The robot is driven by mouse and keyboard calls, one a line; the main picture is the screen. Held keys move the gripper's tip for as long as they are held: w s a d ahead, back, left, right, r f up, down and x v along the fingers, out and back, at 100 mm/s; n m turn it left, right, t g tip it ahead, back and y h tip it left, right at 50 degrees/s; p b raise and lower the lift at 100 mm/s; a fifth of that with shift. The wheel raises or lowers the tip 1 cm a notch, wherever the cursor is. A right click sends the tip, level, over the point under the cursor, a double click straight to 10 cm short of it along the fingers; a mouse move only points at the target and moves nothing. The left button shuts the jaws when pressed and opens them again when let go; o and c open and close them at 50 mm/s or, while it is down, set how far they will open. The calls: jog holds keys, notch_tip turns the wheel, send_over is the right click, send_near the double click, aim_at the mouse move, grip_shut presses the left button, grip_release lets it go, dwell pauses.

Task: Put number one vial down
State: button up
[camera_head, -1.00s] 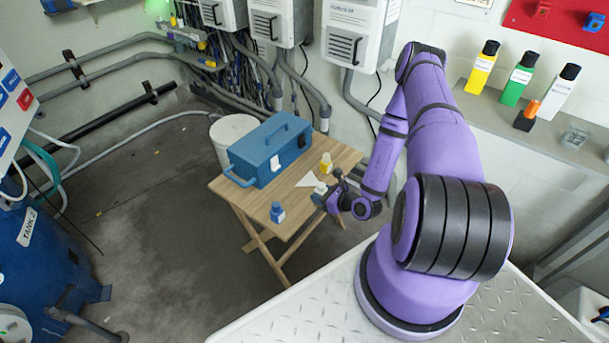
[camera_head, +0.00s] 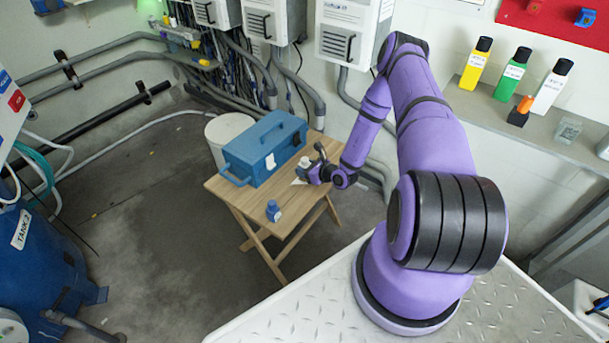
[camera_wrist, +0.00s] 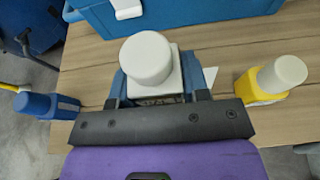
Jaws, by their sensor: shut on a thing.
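A white vial with a round white cap (camera_wrist: 147,58) is between the two fingers of my gripper (camera_wrist: 157,88). In the head view the white vial (camera_head: 304,163) shows at the tip of my gripper (camera_head: 311,172), low over the wooden table (camera_head: 240,194). I cannot tell whether its base touches the wood. No number on it is readable. A yellow vial with a pale cap (camera_wrist: 263,88) is at right in the wrist view and hidden in the head view.
A blue toolbox (camera_head: 262,152) fills the table's back left, close beyond the held vial. A pale paper piece (camera_wrist: 210,75) lies beside the vial. Bare wood lies between the held and blue vials. Several bottles, including a green one (camera_head: 512,76), stand on the right ledge.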

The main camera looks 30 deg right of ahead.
jog(key=shift+w+f, duration=0.1)
jog(key=shift+f, duration=1.7)
jog(key=o, duration=0.8)
jog(key=shift+f, duration=0.1)
jog(key=shift+o, duration=0.2)
